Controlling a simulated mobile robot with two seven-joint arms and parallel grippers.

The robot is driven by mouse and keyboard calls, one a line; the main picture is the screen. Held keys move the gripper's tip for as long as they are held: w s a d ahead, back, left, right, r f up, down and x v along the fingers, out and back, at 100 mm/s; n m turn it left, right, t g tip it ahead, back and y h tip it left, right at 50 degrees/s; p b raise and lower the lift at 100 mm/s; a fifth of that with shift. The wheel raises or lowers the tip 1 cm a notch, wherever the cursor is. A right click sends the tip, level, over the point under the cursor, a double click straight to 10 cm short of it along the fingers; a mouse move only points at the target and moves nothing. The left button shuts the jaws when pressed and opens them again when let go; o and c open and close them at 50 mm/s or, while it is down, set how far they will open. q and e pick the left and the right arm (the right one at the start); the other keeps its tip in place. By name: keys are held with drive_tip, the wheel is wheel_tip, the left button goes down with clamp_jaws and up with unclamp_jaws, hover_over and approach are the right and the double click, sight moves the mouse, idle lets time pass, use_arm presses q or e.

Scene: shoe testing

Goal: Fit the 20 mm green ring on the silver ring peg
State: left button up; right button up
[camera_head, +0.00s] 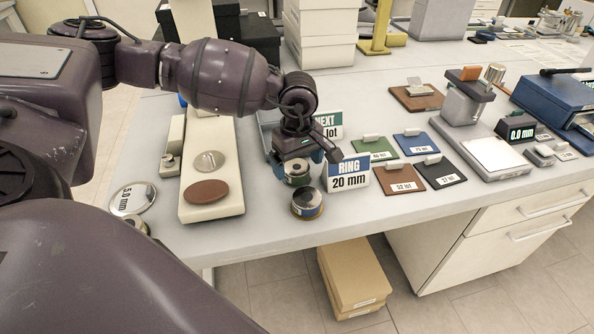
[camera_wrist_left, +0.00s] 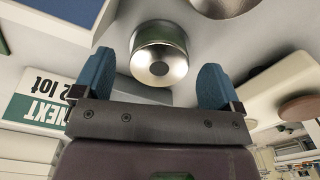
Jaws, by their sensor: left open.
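My left gripper (camera_head: 296,170) is open, reaching down over the table beside the RING 20 mm sign (camera_head: 348,178). In the left wrist view its two blue fingers (camera_wrist_left: 158,80) stand apart, with nothing gripped. A short silver cylinder (camera_wrist_left: 160,55) with a greenish band shows beyond and between the fingertips; a silver round piece (camera_head: 297,172) shows at the fingers in the head view. A short round piece (camera_head: 307,203) with a dark top and metallic side stands just in front. I cannot tell clearly which is ring and which is peg. My right gripper is not in view.
A pale tray (camera_head: 224,150) with a silver disc and a brown disc lies left of the gripper. The NEXT lot sign (camera_head: 328,124) stands close behind it. Coloured sample plates (camera_head: 404,179) lie to the right. The table's front edge is near.

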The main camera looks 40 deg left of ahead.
use_arm(q)
wheel_tip(320, 180, down, 2)
drive_tip(key=shift+f, duration=0.2)
drive_tip(key=shift+c, duration=0.3)
drive_tip(key=shift+r, duration=0.1)
drive_tip(key=c, duration=0.9)
